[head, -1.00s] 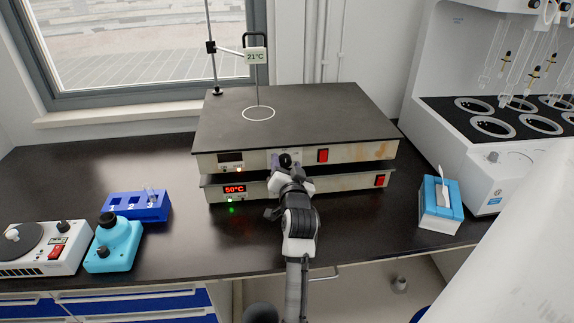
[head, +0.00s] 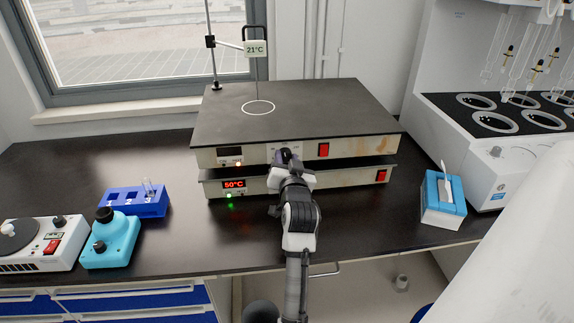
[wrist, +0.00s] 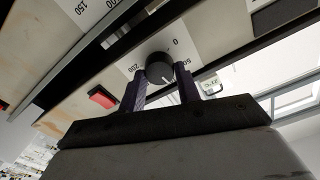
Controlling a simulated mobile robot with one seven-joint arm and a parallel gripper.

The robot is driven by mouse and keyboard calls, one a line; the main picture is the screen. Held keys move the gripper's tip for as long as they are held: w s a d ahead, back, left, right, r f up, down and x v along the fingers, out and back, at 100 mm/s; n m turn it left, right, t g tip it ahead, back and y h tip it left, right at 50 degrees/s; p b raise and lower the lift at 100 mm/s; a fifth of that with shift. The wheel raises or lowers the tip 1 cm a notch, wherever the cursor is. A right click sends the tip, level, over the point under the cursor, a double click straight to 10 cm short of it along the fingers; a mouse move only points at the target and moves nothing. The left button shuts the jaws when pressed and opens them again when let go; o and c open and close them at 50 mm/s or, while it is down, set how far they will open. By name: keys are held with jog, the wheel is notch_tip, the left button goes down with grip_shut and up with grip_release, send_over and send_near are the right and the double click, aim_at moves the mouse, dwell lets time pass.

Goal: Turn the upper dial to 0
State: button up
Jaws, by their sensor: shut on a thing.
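Two hotplates stand stacked, the upper hotplate (head: 300,112) over the lower hotplate (head: 330,180). The upper dial (wrist: 160,68) is a round black knob on the upper front panel, mostly hidden by my arm in the head view. In the wrist view its printed scale, with 0 and 50, appears upside down around it. A pale pointer mark shows on the knob's lower right, away from the 0. My gripper (wrist: 160,90) is shut on the knob, one purple-grey finger on each side. It also shows in the head view (head: 286,156).
The upper display (head: 230,151) is dark with an orange light; the lower display (head: 234,184) reads 50°C. Red switches (head: 323,150) sit right of the dials. A blue tissue box (head: 442,210) stands right, a blue tube rack (head: 134,203) left.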

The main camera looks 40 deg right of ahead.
jog(key=n+b, duration=0.5)
jog(key=shift+w+a+f, duration=0.1)
jog(key=shift+f, duration=0.05)
jog(key=n+b, duration=0.4)
jog(key=n, duration=0.2)
jog(key=n+b, duration=0.4)
jog(key=n, duration=0.2)
jog(key=shift+a+n+b, duration=0.1)
jog(key=shift+n+b, duration=1.1)
jog(key=shift+n, duration=1.2)
jog(key=o, duration=1)
